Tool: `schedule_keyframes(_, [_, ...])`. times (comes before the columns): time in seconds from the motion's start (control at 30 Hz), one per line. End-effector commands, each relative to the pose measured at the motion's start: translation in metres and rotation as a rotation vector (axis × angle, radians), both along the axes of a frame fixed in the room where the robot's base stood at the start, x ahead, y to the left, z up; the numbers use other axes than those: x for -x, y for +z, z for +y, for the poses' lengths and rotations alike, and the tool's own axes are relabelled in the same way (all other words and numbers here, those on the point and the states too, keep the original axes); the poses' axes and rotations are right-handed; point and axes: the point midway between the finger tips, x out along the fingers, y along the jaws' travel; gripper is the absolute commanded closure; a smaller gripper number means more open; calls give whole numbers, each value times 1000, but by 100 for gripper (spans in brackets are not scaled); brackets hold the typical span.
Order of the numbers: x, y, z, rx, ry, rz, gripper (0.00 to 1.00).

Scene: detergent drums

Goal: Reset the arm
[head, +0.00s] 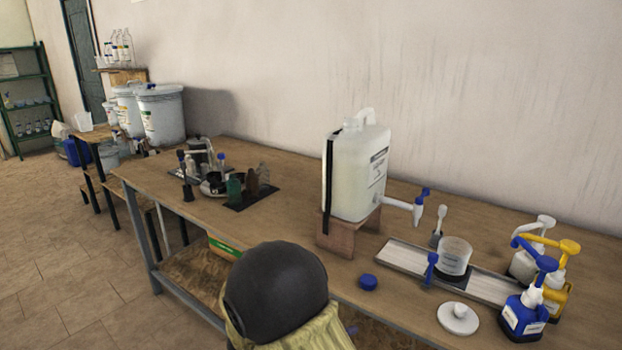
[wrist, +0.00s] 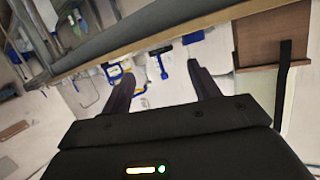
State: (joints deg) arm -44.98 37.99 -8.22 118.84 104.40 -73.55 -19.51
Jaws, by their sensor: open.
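My gripper (wrist: 160,71) shows in the wrist view with its two dark fingers spread apart and nothing between them. The wrist view looks upside down and tilted, with the bench edge (wrist: 165,33) across the upper part and small blue and white items beyond the fingers. A wooden stand (wrist: 270,38) with a black strap is at its upper right. In the head view, a rounded dark part at the bottom centre covers some of the bench front; I cannot tell if it is mine.
On the wooden bench (head: 290,228) a large white jerrycan (head: 357,170) with a tap stands on a wooden block (head: 338,240). At right are a metal tray (head: 398,258), a clear beaker (head: 453,257), a blue cap (head: 367,282), a white lid (head: 458,318) and pump bottles (head: 524,312).

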Motion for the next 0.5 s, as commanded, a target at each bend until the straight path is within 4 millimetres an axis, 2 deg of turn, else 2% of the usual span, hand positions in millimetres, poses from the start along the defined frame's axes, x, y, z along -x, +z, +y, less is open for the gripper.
schedule_keyframes(0.33, [-48, 7, -17, -210, 299, 35, 39])
schedule_keyframes(0.5, [-55, 10, -19, -332, 511, 117, 39])
